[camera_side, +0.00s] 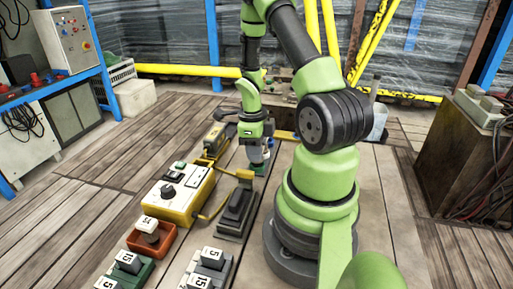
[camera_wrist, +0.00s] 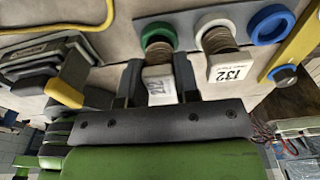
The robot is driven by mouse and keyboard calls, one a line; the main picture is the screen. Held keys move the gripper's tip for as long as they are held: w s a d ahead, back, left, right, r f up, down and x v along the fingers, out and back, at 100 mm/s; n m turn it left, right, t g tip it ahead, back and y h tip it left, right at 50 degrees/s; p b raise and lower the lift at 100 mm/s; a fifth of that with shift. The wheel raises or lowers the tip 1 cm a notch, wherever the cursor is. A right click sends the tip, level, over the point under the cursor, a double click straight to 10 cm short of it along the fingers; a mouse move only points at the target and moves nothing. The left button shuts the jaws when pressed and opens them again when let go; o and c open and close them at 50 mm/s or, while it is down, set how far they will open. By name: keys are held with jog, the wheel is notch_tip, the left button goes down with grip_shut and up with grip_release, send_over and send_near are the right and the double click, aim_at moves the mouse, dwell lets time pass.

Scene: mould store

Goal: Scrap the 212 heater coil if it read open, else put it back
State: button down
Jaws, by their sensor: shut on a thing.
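My gripper (camera_wrist: 160,88) is shut on the 212 heater coil (camera_wrist: 158,60), a brown wound coil with a white cap numbered 212. Its far end meets a green ring (camera_wrist: 157,32); whether it is seated there or just above I cannot tell. In the side view my gripper (camera_side: 258,160) points down beyond the grey clamp pad. The yellow tester box (camera_side: 178,193) has a black knob and a small display too small to read. The grey pad with a yellow lever (camera_side: 238,208) stands beside it, and also shows in the wrist view (camera_wrist: 45,68).
A second coil marked 132 (camera_wrist: 222,62) stands in a white ring (camera_wrist: 212,20) close beside my gripper. A blue ring (camera_wrist: 270,24) is empty. A red tray (camera_side: 138,240), a green tray (camera_side: 133,270) and a grey tray (camera_side: 190,270) with numbered blocks stand in front.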

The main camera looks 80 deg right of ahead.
jog(key=shift+f, duration=0.25)
dwell(0.4)
jog(key=shift+c, duration=1.8)
grip_release()
jog(key=shift+r, duration=3.75)
